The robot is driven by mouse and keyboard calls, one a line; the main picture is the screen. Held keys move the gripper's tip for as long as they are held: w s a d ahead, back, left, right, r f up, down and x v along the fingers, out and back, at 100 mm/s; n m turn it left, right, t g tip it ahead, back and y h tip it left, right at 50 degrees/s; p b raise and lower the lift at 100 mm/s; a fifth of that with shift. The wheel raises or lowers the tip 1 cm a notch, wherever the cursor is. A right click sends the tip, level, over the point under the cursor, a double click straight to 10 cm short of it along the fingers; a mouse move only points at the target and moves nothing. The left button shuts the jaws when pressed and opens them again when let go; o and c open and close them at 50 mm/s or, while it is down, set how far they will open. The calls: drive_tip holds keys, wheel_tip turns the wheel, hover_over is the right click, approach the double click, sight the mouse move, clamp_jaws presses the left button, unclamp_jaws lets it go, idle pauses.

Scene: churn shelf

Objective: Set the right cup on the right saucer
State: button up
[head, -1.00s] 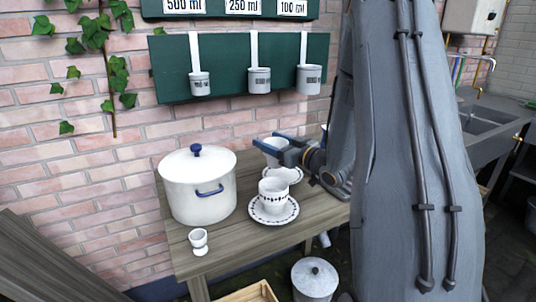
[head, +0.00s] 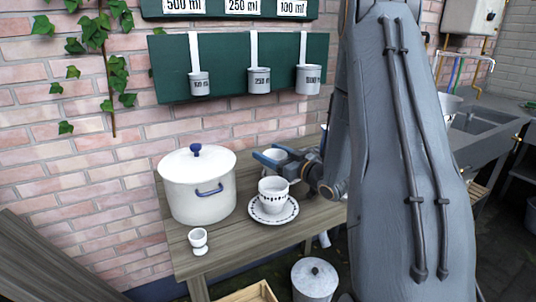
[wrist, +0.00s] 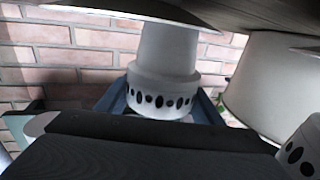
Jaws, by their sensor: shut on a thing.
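My gripper (head: 266,154) is shut on a white cup (head: 277,156) at the back of the wooden table. In the wrist view, which looks upside down, the held cup (wrist: 165,75) shows a band of dark ovals between the blue fingers. A white saucer (wrist: 110,11) lies at its foot end. The saucer's rim hides the foot, so I cannot tell whether they touch. This saucer is hidden in the head view. A second patterned cup (head: 272,190) stands upright on a patterned front saucer (head: 289,214); part of this cup also shows in the wrist view (wrist: 300,150).
A large white pot (head: 197,190) with a blue-knobbed lid stands left of the cups. A small egg cup (head: 198,240) is near the table's front edge. Measuring cups hang on a green board (head: 223,75) above. The front cup stands close to my gripper.

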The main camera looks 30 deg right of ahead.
drive_tip(key=o, duration=1.2)
drive_tip(key=shift+s+a+f, duration=0.1)
drive_tip(key=shift+f, duration=0.5)
drive_tip(key=shift+r, duration=0.25)
drive_tip(key=shift+s+d+r, duration=0.15)
drive_tip(key=shift+d+r, duration=0.05)
drive_tip(key=v, duration=1.1)
drive_tip(key=shift+s+d+r, duration=0.1)
drive_tip(key=shift+s+r, duration=0.05)
drive_tip(key=shift+r, duration=0.25)
drive_tip(key=shift+r, duration=0.1)
